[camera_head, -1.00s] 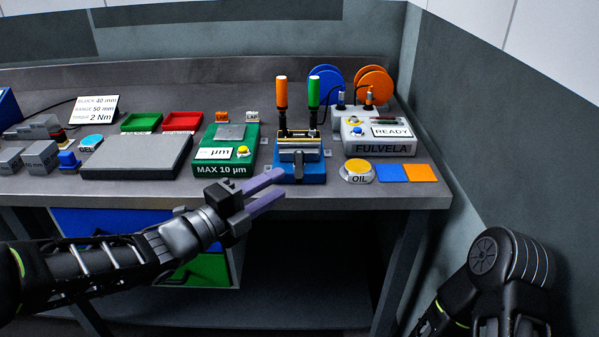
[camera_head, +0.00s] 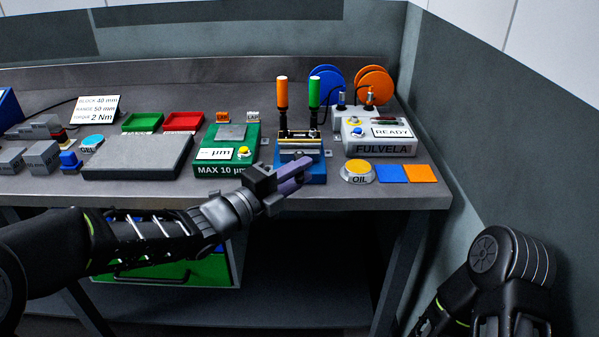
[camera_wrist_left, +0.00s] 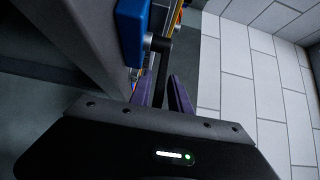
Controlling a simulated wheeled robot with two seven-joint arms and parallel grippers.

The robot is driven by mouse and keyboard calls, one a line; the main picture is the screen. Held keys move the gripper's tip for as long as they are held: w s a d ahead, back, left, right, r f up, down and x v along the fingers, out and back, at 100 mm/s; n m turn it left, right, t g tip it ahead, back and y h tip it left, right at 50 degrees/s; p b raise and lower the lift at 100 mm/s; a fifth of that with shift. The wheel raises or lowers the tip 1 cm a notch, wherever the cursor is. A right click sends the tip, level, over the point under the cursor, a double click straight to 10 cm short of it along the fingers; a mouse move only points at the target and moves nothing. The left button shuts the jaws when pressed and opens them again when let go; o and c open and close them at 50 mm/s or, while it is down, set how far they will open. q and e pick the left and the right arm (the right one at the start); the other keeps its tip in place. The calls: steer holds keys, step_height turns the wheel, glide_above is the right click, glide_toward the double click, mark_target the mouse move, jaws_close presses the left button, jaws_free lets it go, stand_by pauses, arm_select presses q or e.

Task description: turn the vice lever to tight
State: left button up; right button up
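The vice (camera_head: 313,172) has a blue base and a silver body and stands near the front edge of the bench. My left gripper (camera_head: 300,173) is at the front of the vice and covers part of its blue front. In the left wrist view, a dark lever (camera_wrist_left: 162,62) comes off the blue vice body (camera_wrist_left: 131,35) and runs down between the two purple fingers of the left gripper (camera_wrist_left: 160,88). The fingers look apart, with the lever between them; I cannot tell whether they touch it. The right arm is at the lower right; its gripper is out of view.
Orange-handled (camera_head: 282,93) and green-handled (camera_head: 314,92) tools stand behind the vice. A green MAX 10 µm gauge (camera_head: 211,167) is to its left. A grey FULVELA unit (camera_head: 380,148) and the OIL button (camera_head: 358,171) are to its right. A wall closes off the right side.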

arm_select(q)
jaws_close()
stand_by(1.1)
